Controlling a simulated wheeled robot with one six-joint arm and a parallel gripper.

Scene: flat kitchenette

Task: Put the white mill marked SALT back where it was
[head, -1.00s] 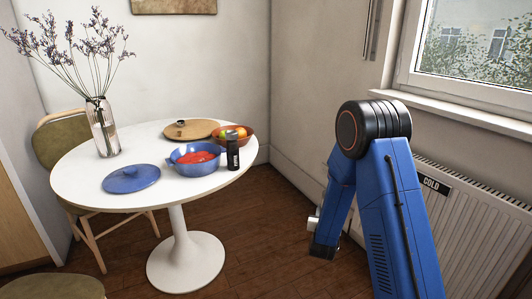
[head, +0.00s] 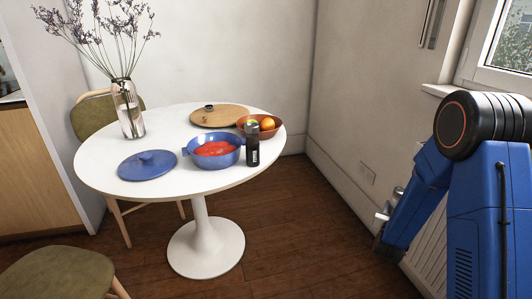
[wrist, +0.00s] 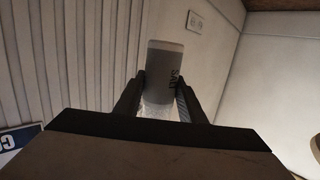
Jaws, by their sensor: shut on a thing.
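The white mill (wrist: 165,66) stands between the two fingers of my gripper (wrist: 161,94) in the wrist view. Dark lettering runs along its side, partly readable as SAL. Its lower part looks clear and grainy. My gripper is shut on it, and a pale wall is behind it. In the head view my blue arm is at the right, bent downward, away from the table; I cannot make out the mill clearly there. A black mill (head: 252,152) with a pale label stands on the round white table (head: 105,188), near its right edge.
Beside the black mill are a blue pot (head: 228,162) with red contents and a fruit bowl (head: 272,131). A round board (head: 232,115), blue lid (head: 147,166) and flower vase (head: 128,110) share the table. Chairs (head: 55,275) stand around. Floor right of the table is clear.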

